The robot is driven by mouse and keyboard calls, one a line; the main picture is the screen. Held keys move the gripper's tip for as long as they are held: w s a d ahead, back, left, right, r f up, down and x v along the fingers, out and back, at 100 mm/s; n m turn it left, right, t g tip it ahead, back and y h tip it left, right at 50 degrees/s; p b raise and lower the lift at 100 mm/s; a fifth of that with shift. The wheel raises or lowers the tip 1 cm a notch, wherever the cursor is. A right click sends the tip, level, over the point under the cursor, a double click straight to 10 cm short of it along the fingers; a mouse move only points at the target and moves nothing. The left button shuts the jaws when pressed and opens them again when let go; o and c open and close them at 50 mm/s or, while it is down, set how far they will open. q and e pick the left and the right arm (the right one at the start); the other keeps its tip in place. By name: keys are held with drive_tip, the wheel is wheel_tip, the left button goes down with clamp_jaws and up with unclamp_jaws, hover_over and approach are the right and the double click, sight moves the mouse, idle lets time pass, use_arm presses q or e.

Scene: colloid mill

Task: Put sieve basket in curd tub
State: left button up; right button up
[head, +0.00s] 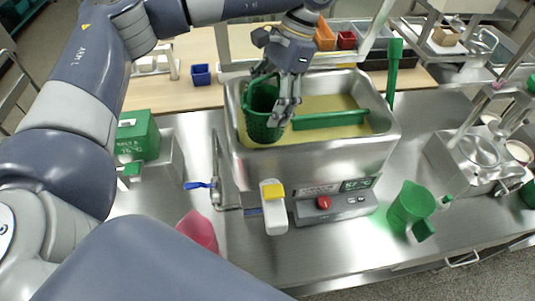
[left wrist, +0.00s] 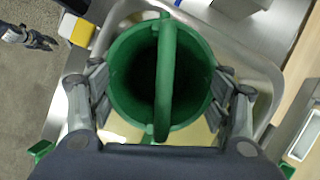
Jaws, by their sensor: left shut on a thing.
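The green sieve basket (head: 262,126) is upright inside the left part of the steel curd tub (head: 310,160) as seen in the head view. I cannot tell whether its bottom touches the yellowish contents (head: 330,104). My left gripper (head: 284,112) is shut on the basket from above, with fingers on both sides. In the left wrist view the basket (left wrist: 122,85) is seen from above with its handle arching across the opening; the inside is dark. My right gripper (left wrist: 38,40) shows small at the upper left of the left wrist view, away from the tub; its jaw state is unclear.
A green paddle (head: 330,119) lies across the tub, with an upright green handle (head: 394,72) at its right. A green jug (head: 411,208) stands front right, a pink jug (head: 199,231) front left. A green box (head: 138,134) sits left. Small bins (head: 346,40) stand behind.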

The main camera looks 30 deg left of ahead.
sight(268, 135)
use_arm(q)
wheel_tip(268, 135, down, 5)
drive_tip(key=shift+f+p, duration=0.2)
drive_tip(key=shift+p, duration=0.9)
wheel_tip(268, 135, down, 4)
drive_tip(key=shift+r+p, duration=0.1)
drive_tip(key=shift+p, duration=0.65)
drive_tip(key=shift+w+f, duration=0.1)
drive_tip(key=shift+f, duration=0.25)
drive_tip(key=shift+f, duration=0.1)
drive_tip(key=shift+f+b, duration=0.1)
drive_tip(key=shift+b, duration=0.2)
drive_tip(key=o, duration=0.9)
drive_tip(key=shift+c, duration=0.2)
